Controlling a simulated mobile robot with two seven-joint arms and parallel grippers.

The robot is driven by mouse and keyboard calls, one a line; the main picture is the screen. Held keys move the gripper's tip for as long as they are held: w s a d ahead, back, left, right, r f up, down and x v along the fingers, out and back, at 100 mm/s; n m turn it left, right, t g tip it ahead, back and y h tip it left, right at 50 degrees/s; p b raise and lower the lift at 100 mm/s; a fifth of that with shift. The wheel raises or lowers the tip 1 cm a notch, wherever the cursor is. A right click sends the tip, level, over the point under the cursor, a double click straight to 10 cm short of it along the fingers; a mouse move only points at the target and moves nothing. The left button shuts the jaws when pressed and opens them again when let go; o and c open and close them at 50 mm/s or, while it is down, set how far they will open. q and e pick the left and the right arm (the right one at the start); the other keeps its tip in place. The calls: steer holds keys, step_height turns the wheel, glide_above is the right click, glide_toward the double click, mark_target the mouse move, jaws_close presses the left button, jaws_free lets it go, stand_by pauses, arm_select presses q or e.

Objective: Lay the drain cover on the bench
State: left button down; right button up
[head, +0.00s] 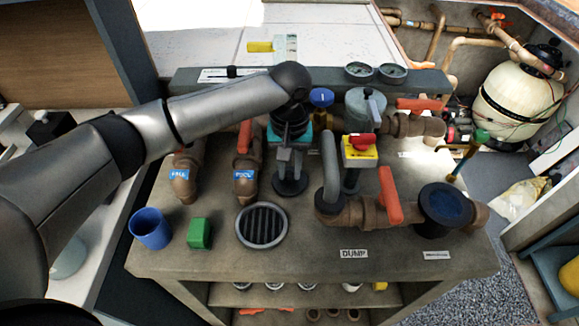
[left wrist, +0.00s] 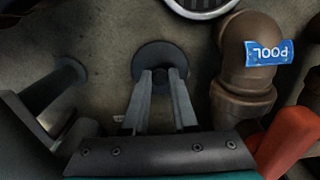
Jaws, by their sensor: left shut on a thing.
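A round grey slatted grate (head: 262,225), which looks like a drain cover, lies flat on the bench top (head: 300,262) near its front. Its rim (left wrist: 200,8) shows at the top of the left wrist view. My left gripper (head: 290,172) points down behind the grate and to its right. Its fingers (left wrist: 160,78) are shut on the small knob of a dark round disc (head: 290,188), which also shows in the left wrist view (left wrist: 153,57). I cannot tell whether the disc touches the bench. My right gripper is not in view.
A blue cup (head: 150,228) and a green block (head: 199,234) stand left of the grate. Brown pipes with a POOL label (head: 244,174) rise close to my gripper. A pipe with a red handle (head: 390,195) and an open dark pot (head: 446,208) fill the right.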

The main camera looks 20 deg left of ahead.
mark_target(290, 173)
arm_select(q)
steer(key=c, duration=0.7)
jaws_free()
step_height(290, 173, up, 12)
steer(key=p, duration=0.2)
steer(key=shift+r, duration=0.1)
